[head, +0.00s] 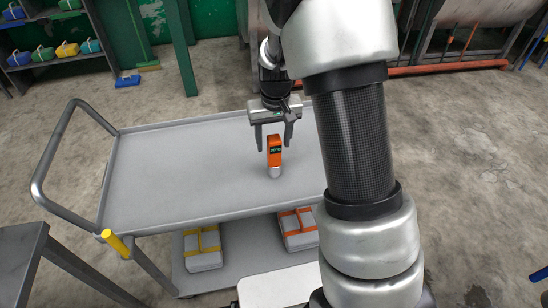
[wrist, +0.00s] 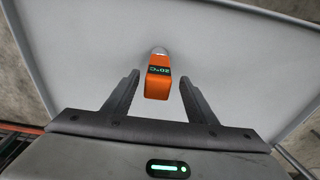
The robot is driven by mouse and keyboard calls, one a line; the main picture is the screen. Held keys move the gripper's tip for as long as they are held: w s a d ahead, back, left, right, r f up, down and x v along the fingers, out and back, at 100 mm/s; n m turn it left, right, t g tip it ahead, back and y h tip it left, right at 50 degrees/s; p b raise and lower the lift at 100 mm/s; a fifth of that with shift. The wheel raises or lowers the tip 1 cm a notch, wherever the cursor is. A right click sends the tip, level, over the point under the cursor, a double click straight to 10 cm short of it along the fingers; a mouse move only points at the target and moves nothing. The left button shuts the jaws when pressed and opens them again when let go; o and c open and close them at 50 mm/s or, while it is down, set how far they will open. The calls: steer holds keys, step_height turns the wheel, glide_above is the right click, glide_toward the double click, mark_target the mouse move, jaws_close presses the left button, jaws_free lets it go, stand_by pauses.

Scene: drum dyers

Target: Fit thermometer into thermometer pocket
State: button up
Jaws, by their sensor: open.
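The thermometer (head: 274,150) is orange with a dark display and a silver lower end. It stands on the grey cart top (head: 190,165), apparently upright. In the wrist view the thermometer (wrist: 158,82) lies between the two fingers, and its display reads about 20 °C. My gripper (head: 274,144) is open above the cart, with a finger to either side of the thermometer's upper part. In the wrist view my gripper (wrist: 158,85) shows a gap on both sides of the orange body. I cannot make out a thermometer pocket in either view.
The cart's lower shelf holds an orange-strapped bundle (head: 298,229) and a yellow-strapped bundle (head: 202,248). A tubular handle (head: 50,160) rises at the cart's left. Metal drums (head: 470,12) and an orange pipe (head: 450,66) stand behind. Most of the cart top is clear.

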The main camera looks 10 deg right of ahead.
mark_target(274, 157)
steer(key=shift+w+d+f+b, duration=0.1)
steer(key=shift+w+f+b, duration=0.15)
steer(key=shift+f, duration=1.1)
steer(key=shift+w+d+f+b, duration=0.1)
steer(key=shift+w+f, duration=0.15)
steer(key=shift+f, duration=1.1)
steer(key=shift+c, duration=0.6)
steer(key=c, duration=1.2)
steer(key=shift+o, duration=0.2)
steer(key=shift+r, duration=0.1)
